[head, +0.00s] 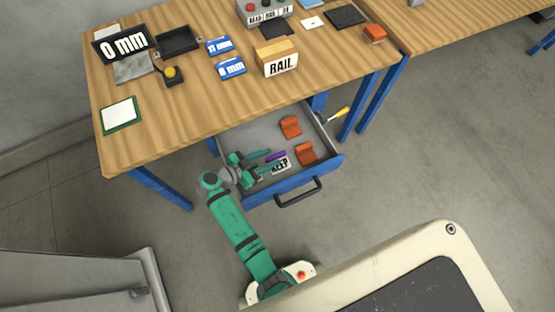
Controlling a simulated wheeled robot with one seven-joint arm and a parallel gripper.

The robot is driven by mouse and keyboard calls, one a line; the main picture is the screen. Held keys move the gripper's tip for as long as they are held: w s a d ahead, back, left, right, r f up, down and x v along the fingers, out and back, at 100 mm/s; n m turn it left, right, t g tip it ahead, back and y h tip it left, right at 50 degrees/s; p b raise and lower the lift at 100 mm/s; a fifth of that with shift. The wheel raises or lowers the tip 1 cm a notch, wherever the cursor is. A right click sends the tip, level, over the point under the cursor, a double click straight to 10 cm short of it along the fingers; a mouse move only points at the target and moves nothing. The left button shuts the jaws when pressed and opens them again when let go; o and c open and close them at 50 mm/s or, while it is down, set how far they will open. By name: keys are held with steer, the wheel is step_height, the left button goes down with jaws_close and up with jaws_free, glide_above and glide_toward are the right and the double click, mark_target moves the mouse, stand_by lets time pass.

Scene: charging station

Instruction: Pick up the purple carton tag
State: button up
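The purple carton tag (276,156) is a small purple strip in the open drawer (292,183) under the wooden table. My green gripper (271,160) reaches into the drawer from the left. Its two fingers are spread apart, and the purple tag shows at their tips, close to the upper finger. I cannot tell whether a finger touches it. A white card with black letters (282,166) lies just below the tag, partly covered by the lower finger.
Two orange holders (290,126) (306,153) stand in the drawer right of the tag. The drawer walls surround my gripper, and the table edge (230,140) overhangs behind. A yellow-handled tool (340,114) is beyond the drawer. The grey floor at right is clear.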

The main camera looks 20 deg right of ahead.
steer(key=shift+w+d+f, duration=0.2)
steer(key=shift+d+f, duration=0.2)
steer(key=shift+d, duration=0.2)
steer(key=shift+c, duration=0.3)
jaws_close()
steer(key=shift+w+r, duration=0.1)
steer(key=shift+r, duration=0.05)
